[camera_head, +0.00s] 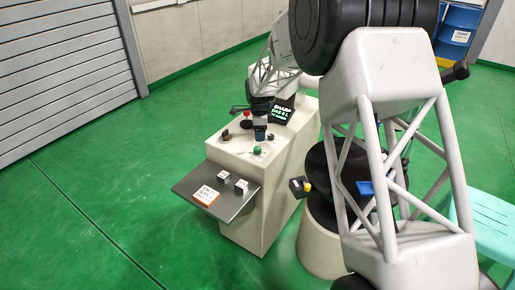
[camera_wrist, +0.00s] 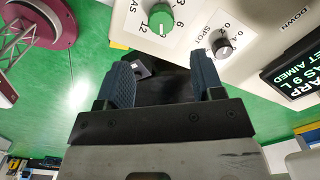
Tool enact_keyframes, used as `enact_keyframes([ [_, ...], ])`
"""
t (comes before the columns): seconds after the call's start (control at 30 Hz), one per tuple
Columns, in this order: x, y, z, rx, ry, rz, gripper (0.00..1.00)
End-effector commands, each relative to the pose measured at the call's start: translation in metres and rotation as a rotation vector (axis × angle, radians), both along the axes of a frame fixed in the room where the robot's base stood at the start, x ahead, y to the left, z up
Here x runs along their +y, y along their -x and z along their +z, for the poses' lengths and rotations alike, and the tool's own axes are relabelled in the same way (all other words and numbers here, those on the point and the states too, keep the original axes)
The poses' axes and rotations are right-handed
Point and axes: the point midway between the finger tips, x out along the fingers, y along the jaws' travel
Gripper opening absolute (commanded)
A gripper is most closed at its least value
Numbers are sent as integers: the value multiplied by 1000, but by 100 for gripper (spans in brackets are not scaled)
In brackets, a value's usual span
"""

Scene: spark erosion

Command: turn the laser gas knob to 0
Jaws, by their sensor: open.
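The laser gas knob is a green round knob with a pale mark, on the white panel at the top of the wrist view (camera_wrist: 159,18). In the head view a green knob (camera_head: 257,150) stands on the console top. My gripper (camera_wrist: 162,70) is open, with its two blue fingers apart and nothing between them. Its fingertips are below the green knob in the wrist view and apart from it. In the head view my gripper (camera_head: 261,132) is over the console, just behind the green knob.
A black SPOT knob (camera_wrist: 222,47) sits near the right finger. A dark display (camera_wrist: 293,72) shows "AS 9 L" and "ET AIMED". The console also bears a red button (camera_head: 247,114) and a black knob (camera_head: 225,135). A grey shelf (camera_head: 238,202) juts from its front.

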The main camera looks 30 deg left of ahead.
Motion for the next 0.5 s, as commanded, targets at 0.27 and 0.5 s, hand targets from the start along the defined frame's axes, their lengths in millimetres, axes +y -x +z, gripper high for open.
enact_keyframes([
  [0.27,8,2,-6,2,1,-9,61],
  [0.5,8,2,-6,2,1,-9,61],
])
